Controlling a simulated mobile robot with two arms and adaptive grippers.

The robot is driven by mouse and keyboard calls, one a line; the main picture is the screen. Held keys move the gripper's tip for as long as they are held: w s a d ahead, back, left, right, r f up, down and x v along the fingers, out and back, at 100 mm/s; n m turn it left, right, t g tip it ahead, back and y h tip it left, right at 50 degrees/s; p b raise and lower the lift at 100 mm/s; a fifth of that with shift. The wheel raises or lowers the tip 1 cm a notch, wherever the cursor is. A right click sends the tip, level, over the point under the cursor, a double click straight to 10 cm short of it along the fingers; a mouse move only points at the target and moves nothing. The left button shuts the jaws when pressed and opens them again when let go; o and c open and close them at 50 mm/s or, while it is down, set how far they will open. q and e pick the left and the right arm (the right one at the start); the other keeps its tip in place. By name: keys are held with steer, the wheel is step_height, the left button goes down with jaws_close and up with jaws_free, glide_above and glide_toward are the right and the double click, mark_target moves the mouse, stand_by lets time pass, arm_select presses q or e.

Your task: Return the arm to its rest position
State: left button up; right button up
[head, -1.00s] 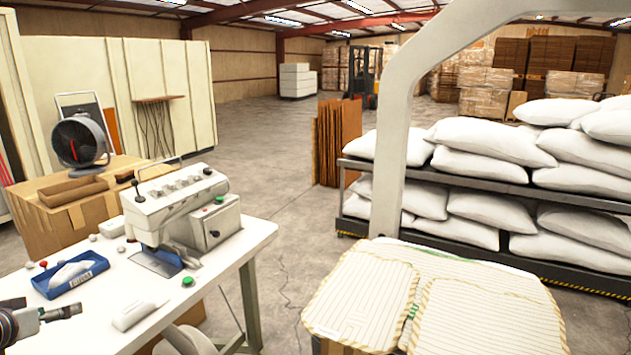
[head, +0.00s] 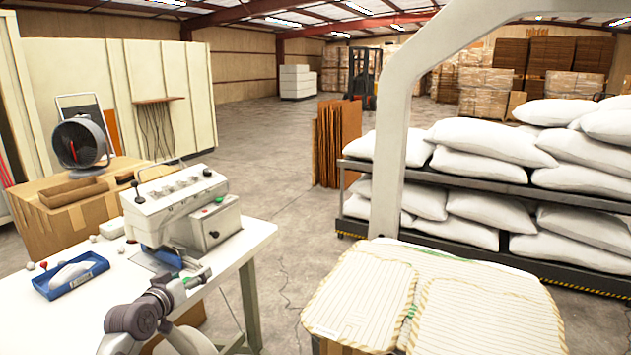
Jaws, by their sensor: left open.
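My left arm comes in from the bottom left, and its grey and black gripper (head: 198,277) is over the front right part of the white work table (head: 65,325). The gripper is open, its fingers pointing right and slightly up, just in front of the white sewing machine (head: 186,212). I see nothing held between the fingers. The arm and gripper cover the tabletop spot in front of the machine. My right gripper is not in view.
A blue tray (head: 97,262) with a white item lies on the table's left. Striped pillow covers (head: 365,295) lie on a surface to the right, near a pale upright frame (head: 392,150). White pillows (head: 490,143) fill a rack behind. Open floor lies beyond the table.

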arm_select(q)
steer(key=a+r+m+t+y, duration=0.4)
steer(key=a+r+m, duration=0.1)
steer(key=r, duration=0.2)
steer(key=s+d+f+g+b, duration=0.1)
steer(key=s+f+g, duration=0.1)
steer(key=f, duration=1.1)
steer(key=s+d+f+g+b, duration=0.1)
steer(key=s+f+g+b, duration=0.1)
steer(key=f, duration=1)
steer(key=s+d+f+g+b, duration=0.1)
steer(key=s+f+g, duration=0.2)
steer(key=s+f, duration=0.75)
steer(key=s+d+f+g+b, duration=0.2)
steer(key=s+f, duration=0.4)
steer(key=f, duration=1)
steer(key=s+d+f+g+b, duration=0.1)
steer(key=s+d+f+g, duration=0.1)
steer(key=s+f, duration=0.6)
steer(key=s+d+f+g+h+b, duration=0.1)
steer(key=s+f+g, duration=0.3)
steer(key=s, duration=1.8)
steer(key=s+d+f+n+g+b, duration=0.1)
steer(key=s+d+f+g+b, duration=0.1)
steer(key=s+f, duration=1.1)
steer(key=s+d+g, duration=0.1)
steer(key=s+d, duration=0.1)
steer(key=shift+s+f, duration=0.4)
